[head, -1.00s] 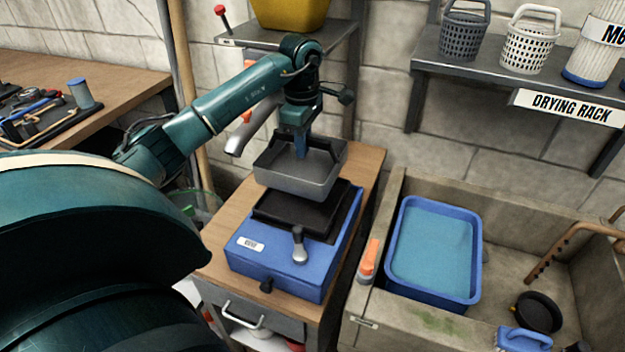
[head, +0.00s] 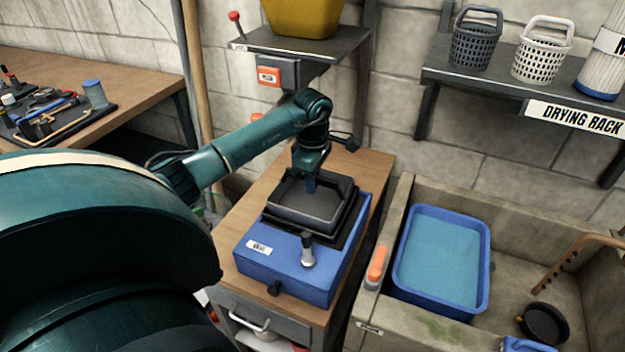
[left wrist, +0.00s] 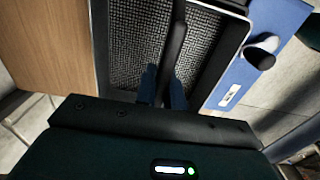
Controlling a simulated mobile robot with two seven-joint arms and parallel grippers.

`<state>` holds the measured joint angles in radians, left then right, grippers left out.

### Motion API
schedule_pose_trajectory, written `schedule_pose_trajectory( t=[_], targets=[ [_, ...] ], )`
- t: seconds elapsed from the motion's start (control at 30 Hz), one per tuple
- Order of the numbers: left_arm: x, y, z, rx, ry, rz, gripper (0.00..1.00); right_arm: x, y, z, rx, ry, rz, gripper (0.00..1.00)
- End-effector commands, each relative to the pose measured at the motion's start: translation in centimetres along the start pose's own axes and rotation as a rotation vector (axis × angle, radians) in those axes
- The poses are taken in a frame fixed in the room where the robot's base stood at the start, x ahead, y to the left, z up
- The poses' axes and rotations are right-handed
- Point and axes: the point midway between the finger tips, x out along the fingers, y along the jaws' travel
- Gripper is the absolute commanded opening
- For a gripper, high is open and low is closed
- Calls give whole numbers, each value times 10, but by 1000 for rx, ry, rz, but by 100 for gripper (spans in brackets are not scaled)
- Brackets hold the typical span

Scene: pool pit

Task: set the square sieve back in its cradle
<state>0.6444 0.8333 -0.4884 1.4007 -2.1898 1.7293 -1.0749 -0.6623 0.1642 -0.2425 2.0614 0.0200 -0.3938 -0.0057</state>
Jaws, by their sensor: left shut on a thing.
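The square sieve (head: 310,208) is a grey square pan with a dark mesh floor. In the head view it sits low at the black cradle (head: 343,237) on top of the blue machine (head: 285,262), roughly level. I cannot tell whether it is fully seated. My left gripper (head: 311,184) is shut on the sieve, at its far side. In the left wrist view the fingers (left wrist: 163,92) close on a dark bar that runs over the sieve's mesh (left wrist: 135,45). My right gripper is not in view.
The blue machine has a grey-tipped lever (head: 308,250) in front and stands on a wooden-topped cabinet (head: 362,168). To the right is a stone basin (head: 398,212) with a blue water tub (head: 440,258). A shelf (head: 300,43) with a yellow container hangs above.

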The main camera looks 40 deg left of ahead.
Motion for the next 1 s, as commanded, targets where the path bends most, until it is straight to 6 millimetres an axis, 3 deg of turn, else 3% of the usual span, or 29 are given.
schedule_pose_trajectory(
  t=[0.27,0.63,1.0],
  targets=[
    [0,0,0,-1,0,0,32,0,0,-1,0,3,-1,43],
    [-8,1,0,-1,0,2,32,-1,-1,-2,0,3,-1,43],
    [-83,1,-1,-1,0,6,32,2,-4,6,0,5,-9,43]
  ],
)
